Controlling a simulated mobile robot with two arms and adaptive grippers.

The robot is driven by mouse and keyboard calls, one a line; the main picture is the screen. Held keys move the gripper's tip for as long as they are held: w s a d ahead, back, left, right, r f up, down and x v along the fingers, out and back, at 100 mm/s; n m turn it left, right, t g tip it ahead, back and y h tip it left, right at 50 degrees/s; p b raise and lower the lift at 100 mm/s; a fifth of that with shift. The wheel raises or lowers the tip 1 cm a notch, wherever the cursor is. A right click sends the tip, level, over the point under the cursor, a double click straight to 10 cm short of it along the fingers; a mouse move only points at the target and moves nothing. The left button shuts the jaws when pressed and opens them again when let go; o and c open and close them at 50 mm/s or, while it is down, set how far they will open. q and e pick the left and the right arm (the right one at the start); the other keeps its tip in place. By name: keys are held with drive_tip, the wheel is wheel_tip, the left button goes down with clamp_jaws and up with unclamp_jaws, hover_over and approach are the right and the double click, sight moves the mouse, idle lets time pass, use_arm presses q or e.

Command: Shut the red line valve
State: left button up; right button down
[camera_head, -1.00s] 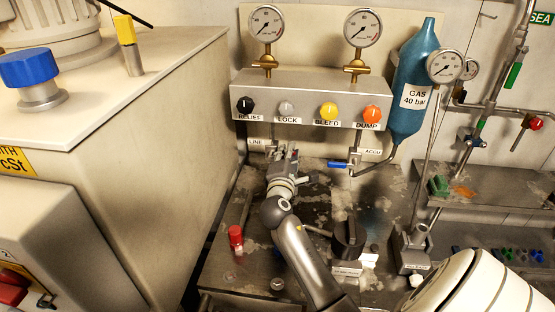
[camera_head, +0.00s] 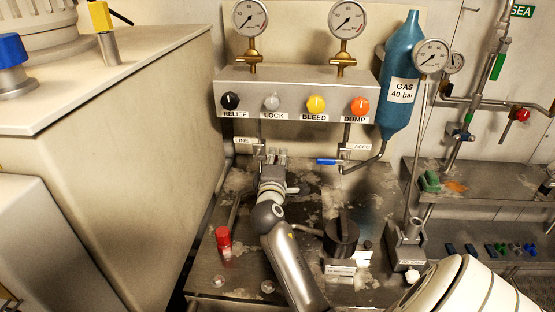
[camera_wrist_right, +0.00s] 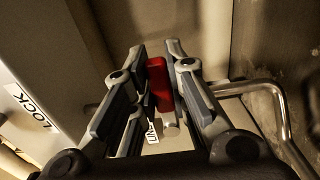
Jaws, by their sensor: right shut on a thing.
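The red line valve handle (camera_wrist_right: 160,84) shows in the right wrist view as a short red lever between the fingers of my right gripper (camera_wrist_right: 163,78). The fingers are shut on it from both sides. In the head view my right gripper (camera_head: 273,160) is at the pipe below the manifold, just right of the LINE label (camera_head: 242,140). It hides the red handle there. My left gripper is not in view.
The manifold block (camera_head: 295,88) with several knobs hangs above the gripper. A blue-handled valve (camera_head: 326,161) is to the right, by the ACCU label.

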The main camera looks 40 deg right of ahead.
drive_tip(key=c, duration=1.4)
unclamp_jaws()
drive_tip(key=v, duration=1.2)
